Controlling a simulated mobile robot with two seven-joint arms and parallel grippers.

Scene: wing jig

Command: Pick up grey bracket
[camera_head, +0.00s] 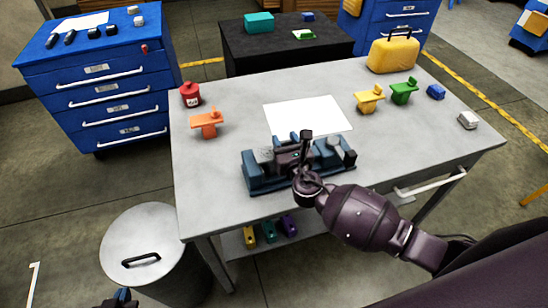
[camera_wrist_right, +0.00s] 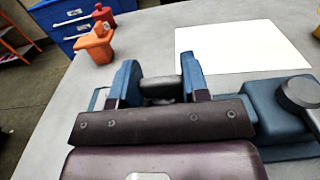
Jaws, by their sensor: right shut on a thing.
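My right gripper (camera_head: 293,141) is over the middle of the blue jig (camera_head: 262,181) near the table's front edge. In the right wrist view its two blue fingers (camera_wrist_right: 160,82) are shut on a dark grey, rounded part (camera_wrist_right: 161,89), which looks to be the grey bracket. The fingers and hand hide most of that part. Whether it touches the jig is unclear. A blue jig block with a dark round knob shows right of the fingers in the wrist view. My left gripper (camera_head: 122,296) shows only as a small dark and blue piece at the bottom left edge.
On the table are a white sheet (camera_head: 308,115), orange bracket (camera_head: 208,123), red can (camera_head: 191,94), yellow bracket (camera_head: 369,99), green bracket (camera_head: 403,91), yellow case (camera_head: 393,55), blue block (camera_head: 436,92) and light grey block (camera_head: 467,120). A round bin (camera_head: 150,240) stands at front left.

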